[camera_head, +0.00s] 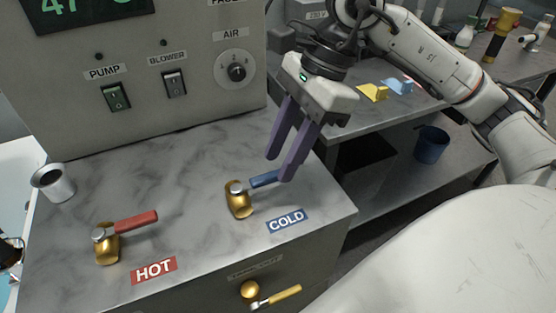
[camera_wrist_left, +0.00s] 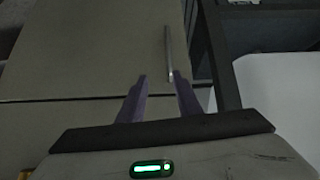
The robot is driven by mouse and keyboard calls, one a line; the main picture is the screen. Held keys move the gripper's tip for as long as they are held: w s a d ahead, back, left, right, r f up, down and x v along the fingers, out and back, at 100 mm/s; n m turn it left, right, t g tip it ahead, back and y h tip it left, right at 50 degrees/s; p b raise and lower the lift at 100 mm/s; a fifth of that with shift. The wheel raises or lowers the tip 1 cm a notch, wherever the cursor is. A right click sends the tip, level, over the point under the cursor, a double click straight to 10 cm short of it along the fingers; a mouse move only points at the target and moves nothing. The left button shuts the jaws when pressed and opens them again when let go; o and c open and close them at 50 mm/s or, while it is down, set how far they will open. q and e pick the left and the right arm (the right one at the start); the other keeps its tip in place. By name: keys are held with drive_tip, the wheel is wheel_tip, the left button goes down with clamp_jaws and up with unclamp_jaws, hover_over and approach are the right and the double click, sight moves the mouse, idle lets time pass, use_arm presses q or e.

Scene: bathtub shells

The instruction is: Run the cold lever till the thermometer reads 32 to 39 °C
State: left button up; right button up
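The cold lever (camera_head: 265,179) has a blue handle on a brass base, beside the COLD label (camera_head: 287,221). My right gripper (camera_head: 279,168) is open, its purple fingers apart at the handle's outer end. The near finger covers the handle's tip; I cannot tell whether it touches. The green display (camera_head: 88,8) is cut off at the top and appears to read 47, with a C at the right. The hot lever (camera_head: 136,222) has a red handle, above the HOT label (camera_head: 154,270). My left gripper (camera_wrist_left: 160,95) is open and empty in the left wrist view, before a grey panel with a bar handle.
The grey control box (camera_head: 140,75) with switches and a dial stands behind the marble top (camera_head: 190,190). A brass lever (camera_head: 275,296) is on the front face. A side bench with a blue bucket (camera_head: 431,145) lies right.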

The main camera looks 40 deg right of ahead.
drive_tip(key=shift+x, duration=1)
drive_tip(key=shift+r, duration=0.1)
clamp_jaws()
drive_tip(key=shift+w, duration=0.1)
